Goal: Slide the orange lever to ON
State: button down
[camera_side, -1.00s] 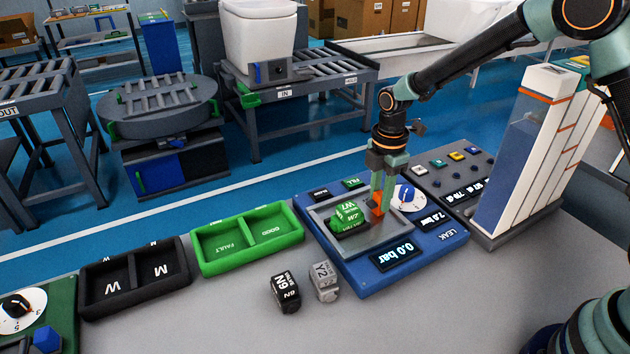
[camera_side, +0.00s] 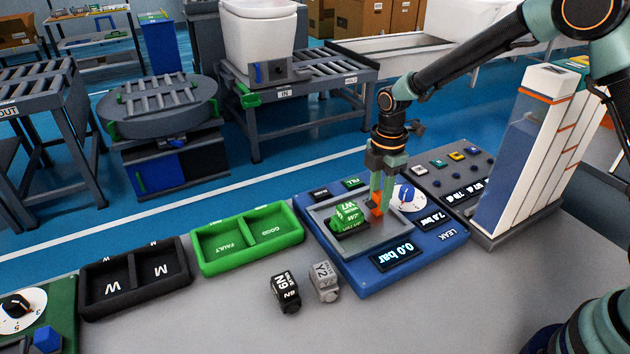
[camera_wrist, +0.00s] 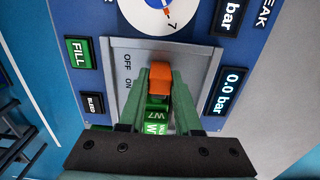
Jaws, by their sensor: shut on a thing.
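The orange lever (camera_wrist: 159,78) stands on a grey panel (camera_wrist: 200,62) on the blue leak tester; it also shows in the side view (camera_side: 377,205). My gripper (camera_wrist: 160,85) is shut on the lever, with one green finger on each side of it. The words OFF and ON are printed left of the lever in the wrist view. The lever is nearer the ON word than the OFF word there. A green W7 part (camera_side: 346,216) sits on the panel beside the lever. My fingers partly hide the lever and the part.
A pressure display (camera_side: 397,256) reads 0.0 bar. A white dial (camera_side: 408,197) and FILL button (camera_wrist: 77,52) are close to my gripper. A green two-bay tray (camera_side: 250,238), a black tray (camera_side: 135,277) and two blocks, black (camera_side: 286,293) and grey (camera_side: 324,281), lie left and in front.

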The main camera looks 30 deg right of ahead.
aim_at(367, 205)
jog(key=shift+a+r, duration=0.1)
jog(key=shift+a, duration=1.45)
jog(key=c, duration=0.6)
grip_release()
jog(key=shift+r, duration=0.1)
notch_tip(367, 205, up, 12)
